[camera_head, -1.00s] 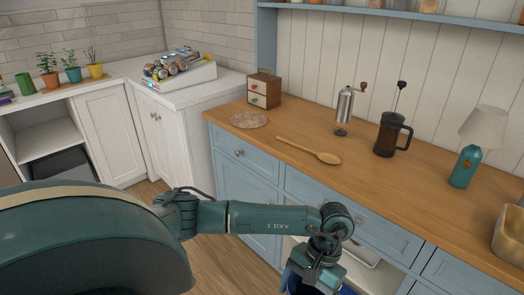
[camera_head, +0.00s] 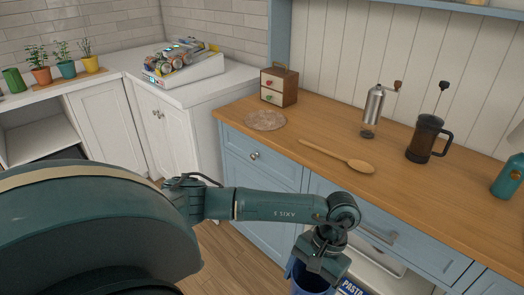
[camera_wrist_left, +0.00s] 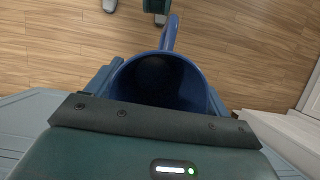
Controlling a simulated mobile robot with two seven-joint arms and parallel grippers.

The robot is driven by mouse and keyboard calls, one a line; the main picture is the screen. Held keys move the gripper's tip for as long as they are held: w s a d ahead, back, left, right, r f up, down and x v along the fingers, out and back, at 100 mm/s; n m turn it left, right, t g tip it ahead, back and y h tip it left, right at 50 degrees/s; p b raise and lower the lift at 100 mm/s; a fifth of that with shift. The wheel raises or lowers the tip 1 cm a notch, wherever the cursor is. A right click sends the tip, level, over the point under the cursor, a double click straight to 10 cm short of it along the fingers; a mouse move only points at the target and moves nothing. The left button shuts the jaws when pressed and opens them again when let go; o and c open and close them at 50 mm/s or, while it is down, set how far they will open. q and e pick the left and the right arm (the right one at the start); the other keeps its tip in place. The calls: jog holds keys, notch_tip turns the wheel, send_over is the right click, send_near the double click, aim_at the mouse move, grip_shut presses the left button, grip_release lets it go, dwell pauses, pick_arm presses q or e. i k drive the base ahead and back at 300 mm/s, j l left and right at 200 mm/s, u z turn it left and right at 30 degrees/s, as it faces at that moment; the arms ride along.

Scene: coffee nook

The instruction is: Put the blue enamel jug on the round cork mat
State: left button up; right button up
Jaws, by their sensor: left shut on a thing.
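The blue enamel jug (camera_head: 303,284) hangs under my left gripper (camera_head: 318,266) at the bottom of the head view, in front of the counter and below its top. In the left wrist view the jug (camera_wrist_left: 160,82) is seen from above, its mouth open and dark inside, its handle pointing to the top. The gripper's fingers (camera_wrist_left: 160,95) are shut on the jug from both sides. The round cork mat (camera_head: 265,121) lies flat and bare on the wooden counter, at its far left end. My right gripper is out of view.
A small drawer box (camera_head: 279,87) stands behind the mat. A wooden spoon (camera_head: 340,157) lies to its right, with a coffee grinder (camera_head: 373,112) and French press (camera_head: 427,138) beyond. A pasta package (camera_head: 352,288) shows below the counter.

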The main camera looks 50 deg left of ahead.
aim_at(270, 118)
jog(key=j+z, duration=0.2)
jog(key=j, duration=1.25)
jog(key=k+j+z, duration=0.15)
jog(key=j, duration=1.25)
jog(key=i, duration=0.05)
